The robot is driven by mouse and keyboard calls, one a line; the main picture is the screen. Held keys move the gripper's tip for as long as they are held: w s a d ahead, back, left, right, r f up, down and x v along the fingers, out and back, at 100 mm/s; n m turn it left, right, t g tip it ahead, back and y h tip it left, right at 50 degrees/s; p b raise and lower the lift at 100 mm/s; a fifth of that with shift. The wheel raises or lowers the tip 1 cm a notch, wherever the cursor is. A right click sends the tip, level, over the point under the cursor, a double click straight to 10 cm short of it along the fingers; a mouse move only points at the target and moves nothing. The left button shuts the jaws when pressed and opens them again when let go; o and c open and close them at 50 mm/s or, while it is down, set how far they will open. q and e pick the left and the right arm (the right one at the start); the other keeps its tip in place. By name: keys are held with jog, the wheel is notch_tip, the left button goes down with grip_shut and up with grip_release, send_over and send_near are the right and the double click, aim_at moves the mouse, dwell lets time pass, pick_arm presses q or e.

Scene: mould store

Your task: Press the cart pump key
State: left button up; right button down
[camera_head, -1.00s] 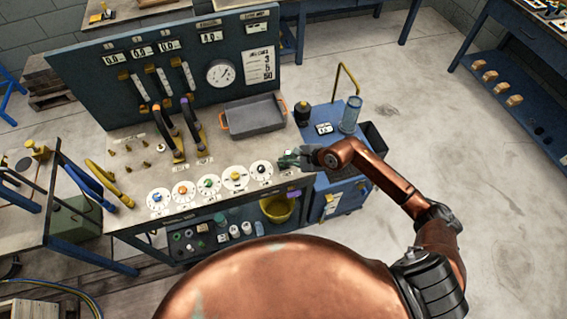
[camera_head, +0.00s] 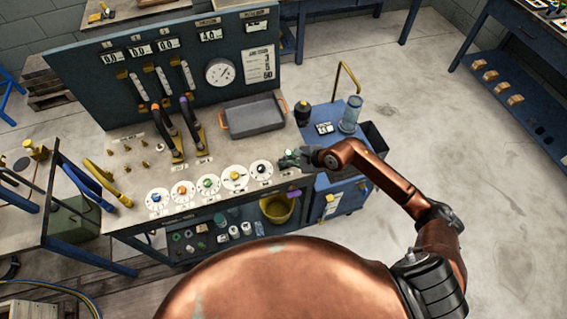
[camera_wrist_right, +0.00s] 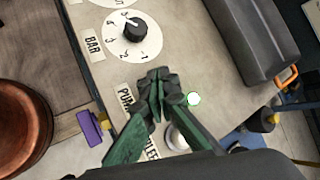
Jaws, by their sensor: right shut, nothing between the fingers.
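My right gripper (camera_head: 288,160) is shut with nothing in it, at the front right of the bench top. In the right wrist view its dark fingertips (camera_wrist_right: 160,87) point down at the bench beside a label (camera_wrist_right: 126,97) that starts "PU". A small white disc with a green rim (camera_wrist_right: 193,98) shows beside the fingertips. A round metal knob (camera_wrist_right: 177,137) sits partly behind a green finger, near another partly covered label. The pump key itself I cannot make out for certain; the fingers may hide it. I cannot tell whether the fingertips touch anything. My left gripper is out of view.
Several white dials (camera_head: 235,177) line the bench's front edge, left of my gripper. A grey tray (camera_head: 254,117) with orange handles lies behind it. A blue cart (camera_head: 338,135) with a clear cylinder (camera_head: 350,114) stands at the right. Open floor lies beyond the cart.

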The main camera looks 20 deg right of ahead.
jog(key=shift+f, duration=0.2)
dwell(0.4)
jog(key=shift+r, duration=0.65)
notch_tip(320, 180, up, 6)
jog(key=p, duration=0.3)
jog(key=shift+p, duration=0.3)
jog(key=shift+d, duration=0.15)
dwell(1.3)
